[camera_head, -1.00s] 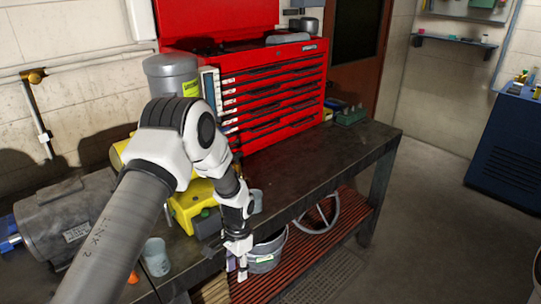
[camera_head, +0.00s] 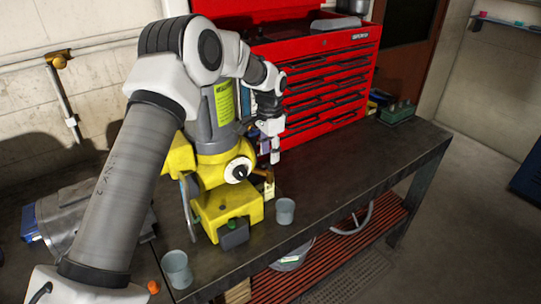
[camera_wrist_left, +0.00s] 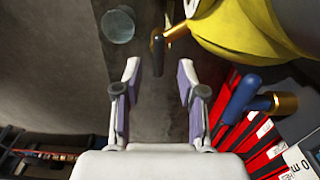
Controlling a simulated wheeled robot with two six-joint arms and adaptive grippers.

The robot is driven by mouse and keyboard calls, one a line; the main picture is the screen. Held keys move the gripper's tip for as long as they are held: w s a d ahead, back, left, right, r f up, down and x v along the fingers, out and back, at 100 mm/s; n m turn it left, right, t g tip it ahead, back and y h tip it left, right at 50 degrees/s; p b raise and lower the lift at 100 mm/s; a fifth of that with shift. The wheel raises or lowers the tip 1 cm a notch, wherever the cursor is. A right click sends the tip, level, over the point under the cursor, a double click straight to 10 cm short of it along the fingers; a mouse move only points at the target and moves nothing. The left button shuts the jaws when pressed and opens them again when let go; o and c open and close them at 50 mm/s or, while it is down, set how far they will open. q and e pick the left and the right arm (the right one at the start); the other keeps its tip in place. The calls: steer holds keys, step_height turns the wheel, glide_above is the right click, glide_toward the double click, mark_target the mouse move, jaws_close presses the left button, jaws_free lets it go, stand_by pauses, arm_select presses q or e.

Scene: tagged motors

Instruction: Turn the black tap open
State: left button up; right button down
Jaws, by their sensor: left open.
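My left gripper (camera_head: 271,153) is open and empty, above the bench beside the yellow and grey machine (camera_head: 228,207). In the left wrist view the gripper (camera_wrist_left: 158,82) points down, its fingers apart. The black tap (camera_wrist_left: 157,44), a dark lever on a brass fitting at the yellow body, lies just beyond the fingertips; nothing grips it. A second tap with a blue handle (camera_wrist_left: 240,98) on brass is right of the fingers. In the head view a brass fitting with a pale tag (camera_head: 269,187) shows below the gripper; its lever is not clear. My right gripper is not in view.
A red tool chest (camera_head: 320,80) stands behind the gripper. A grey cup (camera_head: 285,211) is on the bench near the brass fitting; another cup (camera_head: 176,269) stands at the front left. A grey motor (camera_head: 75,215) lies at left. The bench (camera_head: 370,160) is clear at right.

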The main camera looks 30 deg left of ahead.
mark_target(270, 166)
arm_select(q)
steer(key=shift+s+d+f+p, duration=0.2)
steer(key=shift+s+f, duration=0.05)
steer(key=shift+f, duration=0.3)
steer(key=shift+s+d+f+p, duration=0.2)
steer(key=shift+f, duration=0.35)
steer(key=shift+w+a+f, duration=0.2)
steer(key=shift+w+f, duration=0.05)
steer(key=shift+f, duration=0.3)
steer(key=shift+w+a+f, duration=0.2)
steer(key=shift+w+f, duration=0.05)
steer(key=shift+f, duration=0.25)
steer(key=shift+w+a+f, duration=0.1)
steer(key=shift+a+f, duration=0.05)
steer(key=shift+s+d+r, duration=0.3)
steer(key=shift+s+r, duration=0.05)
jaws_close()
steer(key=shift+a+f, duration=0.1)
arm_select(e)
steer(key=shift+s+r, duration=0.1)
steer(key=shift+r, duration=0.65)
